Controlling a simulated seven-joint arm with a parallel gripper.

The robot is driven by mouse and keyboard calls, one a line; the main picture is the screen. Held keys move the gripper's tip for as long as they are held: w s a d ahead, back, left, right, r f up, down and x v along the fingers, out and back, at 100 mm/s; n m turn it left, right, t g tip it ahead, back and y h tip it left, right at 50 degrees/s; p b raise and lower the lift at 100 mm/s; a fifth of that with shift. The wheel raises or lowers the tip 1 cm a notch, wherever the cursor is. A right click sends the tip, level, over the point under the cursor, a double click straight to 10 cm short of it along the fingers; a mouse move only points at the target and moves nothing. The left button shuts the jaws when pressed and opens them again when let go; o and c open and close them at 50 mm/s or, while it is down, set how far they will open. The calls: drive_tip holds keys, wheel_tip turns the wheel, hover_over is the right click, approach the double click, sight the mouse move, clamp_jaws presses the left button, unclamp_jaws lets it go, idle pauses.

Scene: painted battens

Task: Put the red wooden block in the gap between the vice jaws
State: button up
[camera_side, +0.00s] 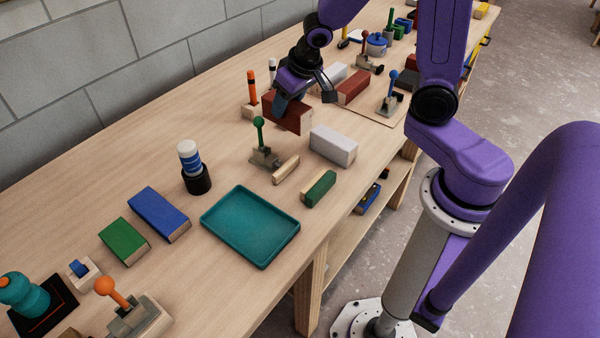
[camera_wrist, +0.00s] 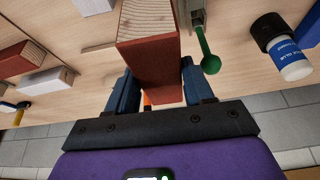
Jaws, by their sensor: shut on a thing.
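A red wooden block (camera_side: 290,115) with bare wood end grain is held in my gripper (camera_side: 291,100), over the bench behind the green-knobbed lever. In the wrist view the block (camera_wrist: 150,62) sits between the two blue fingers of my gripper (camera_wrist: 155,85), its end grain pointing away from the palm. The side view does not show clearly whether its underside clears the bench. Another red block (camera_side: 353,87) lies farther back, beside a pale block (camera_side: 335,74). I cannot clearly pick out the vice jaws or their gap in either view.
The green-knobbed lever (camera_side: 262,146) stands close in front of the held block, with an orange-topped post (camera_side: 252,92) at its left. A grey-white block (camera_side: 333,146) lies to the right. A teal tray (camera_side: 250,226) and a dark-based bottle (camera_side: 193,168) are nearer.

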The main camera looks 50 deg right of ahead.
drive_tip(key=s+a+r+m+g+h, duration=0.2)
drive_tip(key=s+m, duration=0.7)
drive_tip(key=s, duration=0.2)
drive_tip(key=s+a+r+m+g+h, duration=0.2)
drive_tip(key=s+r+m+g, duration=0.1)
drive_tip(key=s+m, duration=0.6)
hover_over(318, 187)
drive_tip(key=w+d, duration=0.2)
wheel_tip(318, 187, down, 5)
drive_tip(key=shift+n, duration=0.3)
drive_tip(key=shift+w+a+f, duration=0.2)
drive_tip(key=shift+w+f, duration=0.45)
drive_tip(key=shift+f, duration=0.75)
drive_tip(key=shift+w+a+f, duration=0.25)
drive_tip(key=shift+w+f, duration=0.45)
drive_tip(key=shift+f, duration=0.7)
drive_tip(key=shift+w+a+f, duration=0.2)
drive_tip(key=shift+w+f, duration=0.45)
drive_tip(key=shift+f, duration=0.75)
drive_tip(key=shift+f, duration=0.6)
drive_tip(key=o, duration=1.2)
drive_tip(key=shift+o, duration=0.2)
